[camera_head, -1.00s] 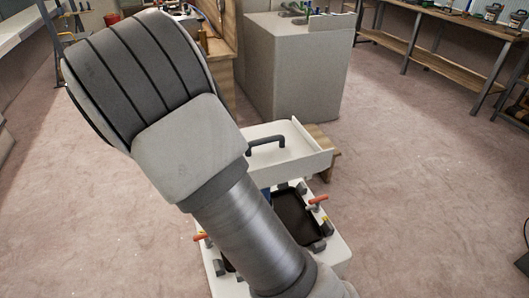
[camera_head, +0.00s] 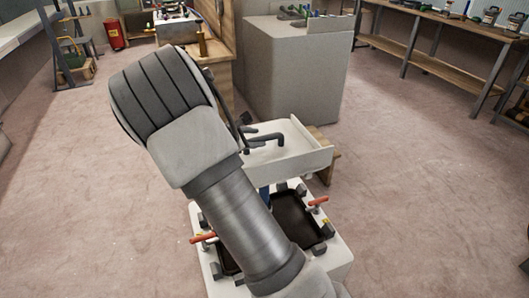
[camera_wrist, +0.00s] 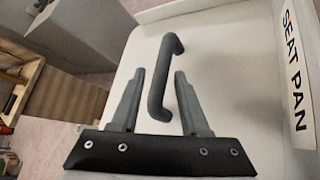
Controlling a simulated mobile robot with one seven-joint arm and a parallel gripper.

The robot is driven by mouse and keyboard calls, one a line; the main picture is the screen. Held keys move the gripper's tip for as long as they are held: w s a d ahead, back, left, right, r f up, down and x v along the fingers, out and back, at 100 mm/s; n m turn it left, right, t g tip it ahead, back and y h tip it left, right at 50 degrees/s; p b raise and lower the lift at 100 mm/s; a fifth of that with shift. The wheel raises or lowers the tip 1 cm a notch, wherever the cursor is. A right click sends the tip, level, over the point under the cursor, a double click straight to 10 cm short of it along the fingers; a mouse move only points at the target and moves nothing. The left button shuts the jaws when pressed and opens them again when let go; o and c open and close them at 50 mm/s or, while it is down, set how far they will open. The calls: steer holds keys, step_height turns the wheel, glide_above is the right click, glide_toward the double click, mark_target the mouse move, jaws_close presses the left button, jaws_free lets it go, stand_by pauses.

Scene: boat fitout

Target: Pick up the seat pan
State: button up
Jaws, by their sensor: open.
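The seat pan (camera_head: 300,160) is a white shallow tray with a raised edge and a dark bar handle (camera_head: 267,139). In the wrist view the seat pan (camera_wrist: 225,50) carries a "SEAT PAN" label (camera_wrist: 296,65), and the handle (camera_wrist: 165,75) stands up from its floor. My gripper (camera_wrist: 158,82) is open, its two grey fingers pointing at the handle, which shows between them. I cannot tell how far the fingertips are from the handle. In the head view my gripper (camera_head: 247,130) is partly hidden behind my arm, just left of the handle.
A white base unit (camera_head: 335,255) with dark recesses and red-handled clamps (camera_head: 318,201) lies in front of the seat pan. A wooden block (camera_head: 325,145) shows behind it. A large grey cabinet (camera_head: 300,70) stands at the back. Open floor lies left and right.

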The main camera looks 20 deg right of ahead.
mark_target(261, 138)
steer(key=b+x, duration=0.1)
steer(key=x, duration=0.3)
steer(key=shift+s+a+f, duration=0.1)
steer(key=shift+s+f, duration=0.05)
steer(key=shift+f, duration=0.05)
steer(key=shift+w+d+b, duration=0.2)
steer(key=shift+d+b, duration=0.1)
steer(key=shift+d, duration=0.05)
jaws_close()
steer(key=shift+f, duration=0.1)
stand_by(0.6)
